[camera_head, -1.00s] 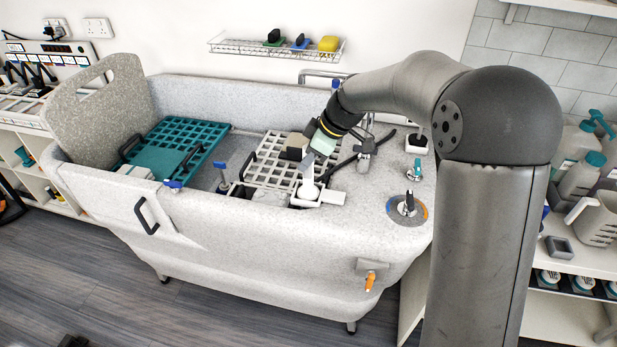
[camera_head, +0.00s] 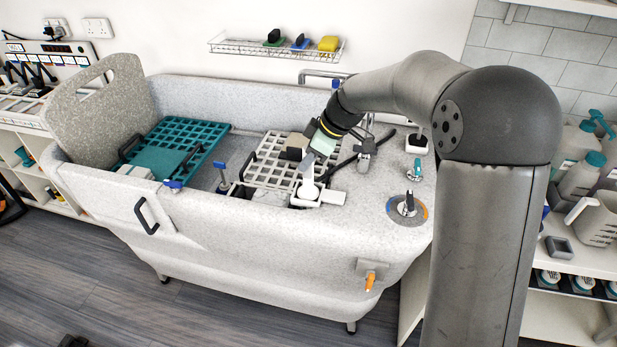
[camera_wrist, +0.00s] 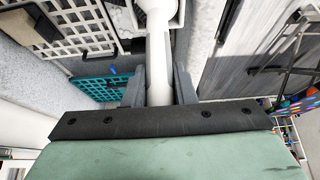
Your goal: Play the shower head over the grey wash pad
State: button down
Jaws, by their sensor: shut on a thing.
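My gripper (camera_head: 316,158) is over the right part of the tub. It is shut on the white handle of the shower head (camera_head: 308,187). In the wrist view, the shower head's handle (camera_wrist: 158,70) stands between my two grey fingers (camera_wrist: 158,88). Its lower end is at a white bracket (camera_head: 332,197) on the tub's near rim; I cannot tell whether it rests in it. A grey-brown block (camera_head: 293,149), which looks like the grey wash pad, lies on the white grid, just left of my gripper and partly hidden by it.
The white grid (camera_head: 262,172) covers the tub's right part. A teal grid (camera_head: 195,130) with a teal pad (camera_head: 158,160) lies at the left. Tap controls (camera_head: 407,204) stand on the right ledge. A wire shelf (camera_head: 275,48) hangs above the tub's back wall.

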jog(key=shift+r, duration=0.15)
jog(key=shift+r+p, duration=1.4)
jog(key=shift+r, duration=1.35)
jog(key=w+a+p, duration=0.3)
jog(key=w+a, duration=0.2)
jog(key=a, duration=0.2)
jog(key=shift+w, duration=0.15)
